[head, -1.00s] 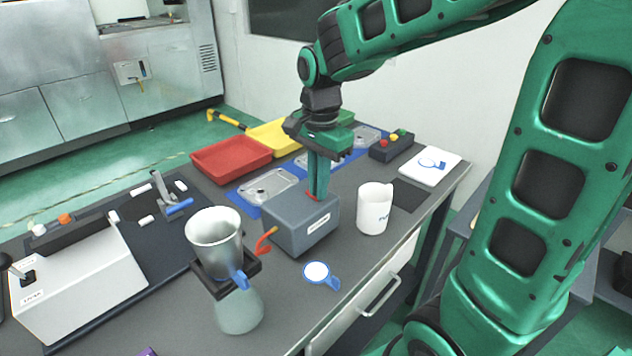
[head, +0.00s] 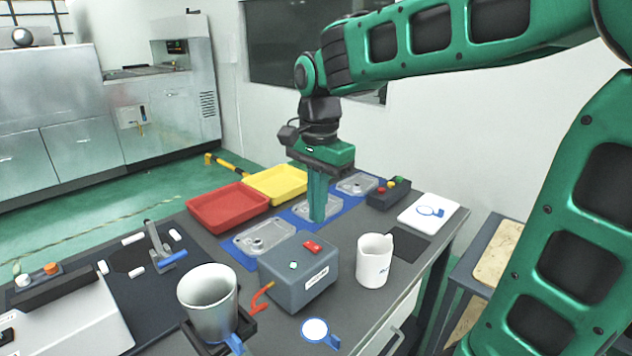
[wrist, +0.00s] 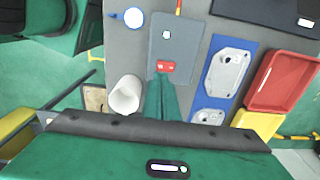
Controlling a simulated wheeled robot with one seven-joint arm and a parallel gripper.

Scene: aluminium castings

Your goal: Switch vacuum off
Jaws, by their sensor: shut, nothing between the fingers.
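The vacuum box is a grey box (head: 297,283) with a small label on its front, standing on the dark table. On its top are a red rocker switch (head: 312,246) and a small pale green button or lamp (head: 293,265). My gripper (head: 318,218) points down, its green fingers together and empty, above and just behind the red switch, apart from it. In the wrist view the fingers (wrist: 164,82) end close to the red switch (wrist: 165,66) on the grey box (wrist: 176,45). Which way the rocker is tipped I cannot tell.
A white mug (head: 373,262) stands right of the box. Castings (head: 264,238) lie on blue mats behind it, with red (head: 228,208) and yellow (head: 276,184) trays beyond. A metal cup (head: 208,303) and a blue-rimmed round tool (head: 317,330) are in front. A button box (head: 388,193) is at the back right.

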